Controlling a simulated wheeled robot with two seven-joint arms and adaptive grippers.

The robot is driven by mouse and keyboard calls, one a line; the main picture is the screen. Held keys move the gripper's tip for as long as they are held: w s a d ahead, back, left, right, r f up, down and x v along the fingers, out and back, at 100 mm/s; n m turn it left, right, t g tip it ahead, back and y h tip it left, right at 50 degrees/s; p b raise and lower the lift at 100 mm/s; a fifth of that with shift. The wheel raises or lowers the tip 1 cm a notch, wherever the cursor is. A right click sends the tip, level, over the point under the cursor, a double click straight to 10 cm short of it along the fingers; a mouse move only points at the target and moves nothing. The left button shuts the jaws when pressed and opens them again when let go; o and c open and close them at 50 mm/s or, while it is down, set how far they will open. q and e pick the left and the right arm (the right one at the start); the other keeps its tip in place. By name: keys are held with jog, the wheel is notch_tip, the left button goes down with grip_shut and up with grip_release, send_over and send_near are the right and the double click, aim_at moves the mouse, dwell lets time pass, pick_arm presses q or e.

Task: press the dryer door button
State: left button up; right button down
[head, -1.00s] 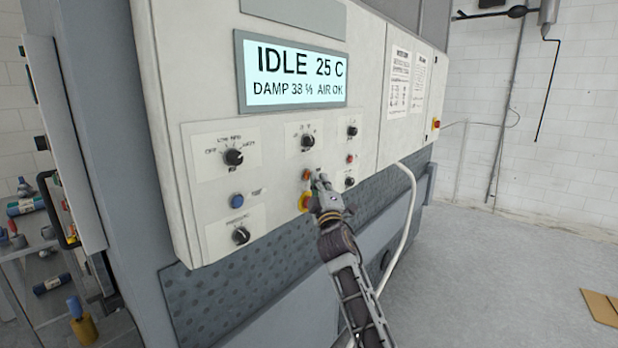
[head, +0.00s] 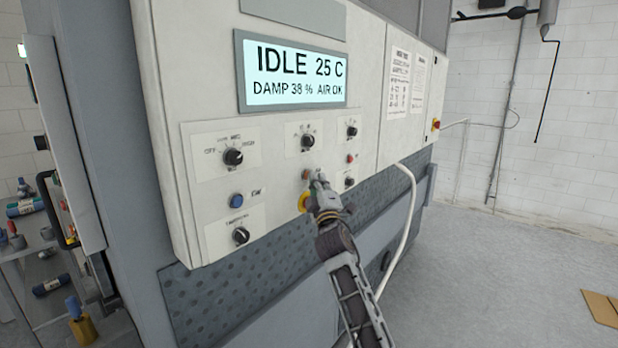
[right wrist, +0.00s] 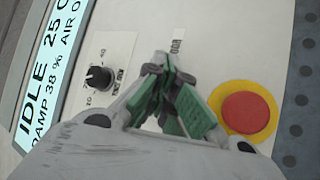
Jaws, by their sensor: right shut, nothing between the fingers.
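The white control panel (head: 270,165) fills the middle of the head view. My right gripper (head: 318,181) is at its face, fingers shut and empty, beside a small reddish button or lamp (head: 305,174). In the right wrist view the green-padded fingertips (right wrist: 160,66) are together in front of the panel, beside a label (right wrist: 177,46) that seems to read DOOR. Whatever is right behind the fingertips is hidden, and I cannot tell whether they touch it. The display (head: 293,70) reads IDLE 25 C, DAMP 38 %, AIR OK. My left gripper is not in view.
A red emergency button on a yellow ring (right wrist: 246,112) sits close beside the fingers. A dark knob (right wrist: 98,78) is on their other side. A blue button (head: 236,201) and several knobs are farther left. A white hose (head: 408,220) hangs to the right of my arm.

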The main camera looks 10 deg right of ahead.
jog(key=shift+s+d, duration=0.15)
jog(key=shift+s, duration=0.05)
jog(key=shift+s+d+p, duration=0.4)
jog(key=shift+s+p, duration=0.05)
jog(key=shift+s, duration=0.05)
dwell(0.5)
jog(key=shift+s+d+p, duration=0.55)
jog(key=shift+s+d, duration=0.25)
jog(key=shift+s, duration=0.2)
jog(key=shift+s+d+p, duration=0.55)
jog(key=shift+s+d, duration=0.2)
jog(key=shift+s, duration=0.25)
jog(key=shift+m, duration=0.5)
